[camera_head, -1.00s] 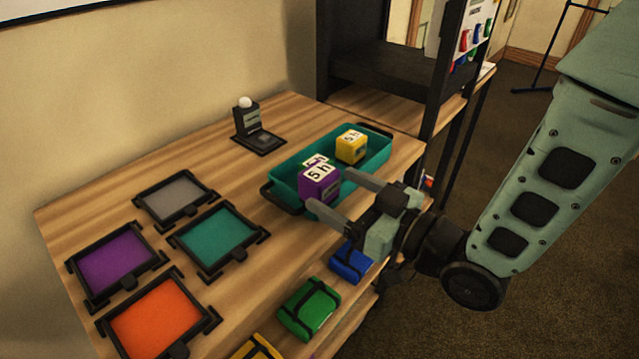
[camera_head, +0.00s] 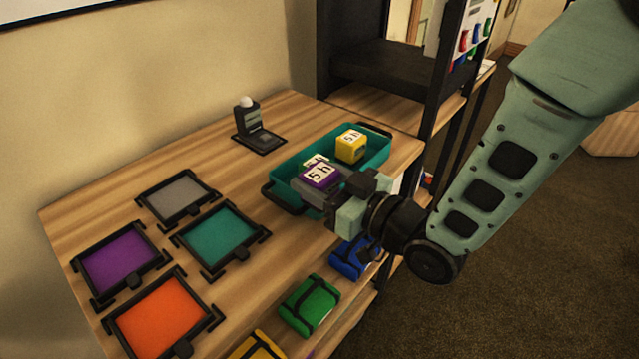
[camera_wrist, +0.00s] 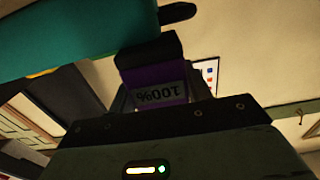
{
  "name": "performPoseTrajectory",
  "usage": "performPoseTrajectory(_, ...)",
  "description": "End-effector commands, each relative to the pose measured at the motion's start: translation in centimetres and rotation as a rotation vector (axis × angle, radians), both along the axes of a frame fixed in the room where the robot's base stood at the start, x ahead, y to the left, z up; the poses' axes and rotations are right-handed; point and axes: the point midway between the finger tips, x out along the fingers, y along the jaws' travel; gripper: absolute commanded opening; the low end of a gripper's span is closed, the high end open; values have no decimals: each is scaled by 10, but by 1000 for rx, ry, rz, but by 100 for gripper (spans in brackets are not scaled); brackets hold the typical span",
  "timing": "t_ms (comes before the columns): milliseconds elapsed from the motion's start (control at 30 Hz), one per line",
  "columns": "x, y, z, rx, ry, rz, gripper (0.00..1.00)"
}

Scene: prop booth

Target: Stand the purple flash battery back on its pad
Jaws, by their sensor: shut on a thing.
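The purple battery (camera_head: 319,178), with a white "5 h" label on top, is between the fingers of my gripper (camera_head: 318,187) at the near edge of the teal tray (camera_head: 287,190). In the wrist view the purple battery (camera_wrist: 158,75) shows a "100%" label and a dark end. My gripper is shut on it. The fingers hide its lower part, so I cannot tell whether it touches the tray. The purple pad (camera_head: 120,260), in a black frame, lies empty at the left of the table.
A yellow battery (camera_head: 350,146) and another labelled block, partly hidden, are in the tray. Grey (camera_head: 178,197), teal (camera_head: 218,237) and orange (camera_head: 160,318) pads lie empty. A black stand (camera_head: 254,129) is behind. Green (camera_head: 310,304) and blue pouches lie along the near side.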

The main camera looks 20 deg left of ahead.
Motion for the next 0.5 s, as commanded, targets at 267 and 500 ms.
performPoseTrajectory(267, 0, 0, 10, 2, -2, 0, 11)
performPoseTrajectory(500, 1, 0, 47, 6, -6, -1, 11)
